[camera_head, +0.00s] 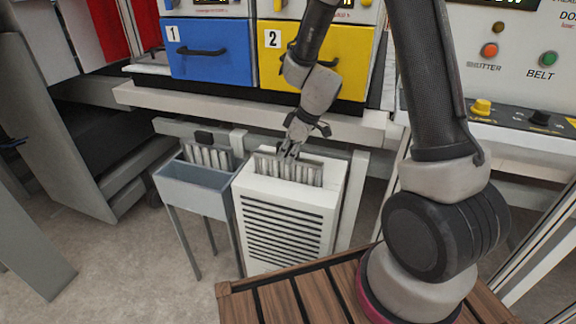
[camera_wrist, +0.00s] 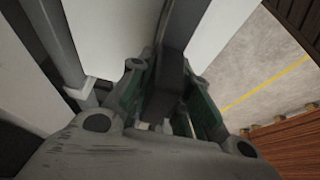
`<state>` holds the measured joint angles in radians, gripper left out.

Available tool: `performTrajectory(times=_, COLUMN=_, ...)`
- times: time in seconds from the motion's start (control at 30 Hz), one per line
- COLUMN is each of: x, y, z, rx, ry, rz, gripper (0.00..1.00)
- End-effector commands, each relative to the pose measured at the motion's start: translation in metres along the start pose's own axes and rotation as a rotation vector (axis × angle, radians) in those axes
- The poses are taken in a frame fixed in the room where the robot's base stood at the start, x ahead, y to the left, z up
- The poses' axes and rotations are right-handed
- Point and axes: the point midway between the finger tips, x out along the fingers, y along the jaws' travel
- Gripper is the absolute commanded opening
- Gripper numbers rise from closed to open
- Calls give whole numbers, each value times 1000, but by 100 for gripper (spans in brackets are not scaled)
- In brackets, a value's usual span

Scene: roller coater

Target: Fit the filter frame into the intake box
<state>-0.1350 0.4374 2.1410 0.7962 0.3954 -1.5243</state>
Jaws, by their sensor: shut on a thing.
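The white intake box (camera_head: 285,232) with dark louvre slots on its front stands low in the middle of the head view. A grey pleated filter frame (camera_head: 290,169) stands upright at its top opening, its upper part showing above the rim; its lower part is hidden. My gripper (camera_head: 288,150) points down over the filter frame and is shut on its top. In the wrist view, the fingers (camera_wrist: 168,112) with green pads close around a dark upright part (camera_wrist: 172,75), seemingly the frame's handle. I cannot tell how deep the frame sits.
A grey-blue bin on legs (camera_head: 194,188) stands left of the box, with another pleated filter (camera_head: 208,156) behind its rim. A white machine ledge (camera_head: 240,114) runs above, under a blue drawer (camera_head: 208,50) and a yellow drawer (camera_head: 345,62). Wooden slats (camera_head: 290,300) lie in front.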

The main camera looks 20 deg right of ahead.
Motion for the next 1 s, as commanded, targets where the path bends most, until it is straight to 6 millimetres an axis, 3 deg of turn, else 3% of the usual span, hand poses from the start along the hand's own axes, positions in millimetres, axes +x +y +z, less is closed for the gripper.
performTrajectory(times=0.37, x=40, y=0, z=17, rx=3, ry=-1, rz=-1, gripper=0)
performTrajectory(times=0.77, x=45, y=0, z=18, rx=2, ry=1, rz=1, gripper=0)
performTrajectory(times=0.8, x=45, y=0, z=18, rx=1, ry=1, rz=1, gripper=27)
performTrajectory(times=0.9, x=45, y=0, z=18, rx=1, ry=1, rz=0, gripper=41)
performTrajectory(times=1.0, x=45, y=0, z=18, rx=1, ry=1, rz=0, gripper=41)
